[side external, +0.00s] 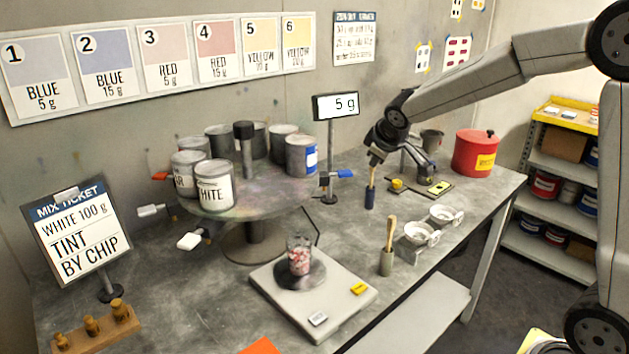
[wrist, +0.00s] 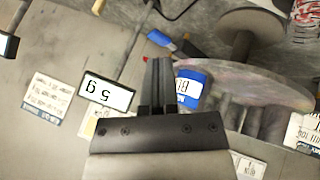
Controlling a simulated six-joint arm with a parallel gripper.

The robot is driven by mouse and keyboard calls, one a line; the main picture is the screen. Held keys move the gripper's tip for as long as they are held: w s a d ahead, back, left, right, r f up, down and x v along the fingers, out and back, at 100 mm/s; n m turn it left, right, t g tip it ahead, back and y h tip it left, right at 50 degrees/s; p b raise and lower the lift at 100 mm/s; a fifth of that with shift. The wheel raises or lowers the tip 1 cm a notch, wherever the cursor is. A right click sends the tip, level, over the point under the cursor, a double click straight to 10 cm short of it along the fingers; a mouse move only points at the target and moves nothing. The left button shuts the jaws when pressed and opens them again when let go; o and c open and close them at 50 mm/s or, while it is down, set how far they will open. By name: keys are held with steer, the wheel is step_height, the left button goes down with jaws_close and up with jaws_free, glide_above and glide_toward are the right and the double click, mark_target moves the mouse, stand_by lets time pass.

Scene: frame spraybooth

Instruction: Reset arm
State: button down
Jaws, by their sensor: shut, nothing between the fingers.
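My gripper (side external: 377,150) hangs at the end of my arm above the back right of the grey bench (side external: 340,240), right of the 5 g display (side external: 336,106). In the wrist view my two dark fingers (wrist: 160,75) are shut together with nothing between them.
A round turntable (side external: 248,204) carries several cans. A cup of pinkish contents (side external: 300,256) stands on the scale (side external: 325,295). A brush pot (side external: 387,262), white cups (side external: 420,232) and a red canister (side external: 475,152) stand to the right. The bench's front right has free room.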

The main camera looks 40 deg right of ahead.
steer(key=s+a+f+m+g+y, duration=0.1)
steer(key=s+a+f+g, duration=0.1)
steer(key=s+a+f, duration=0.4)
steer(key=s+a+f+m+g+y, duration=0.1)
steer(key=s+a+f, duration=0.6)
steer(key=s, duration=0.7)
steer(key=shift+f+m+g+y, duration=0.4)
steer(key=shift+m+y, duration=0.1)
steer(key=shift+y, duration=0.3)
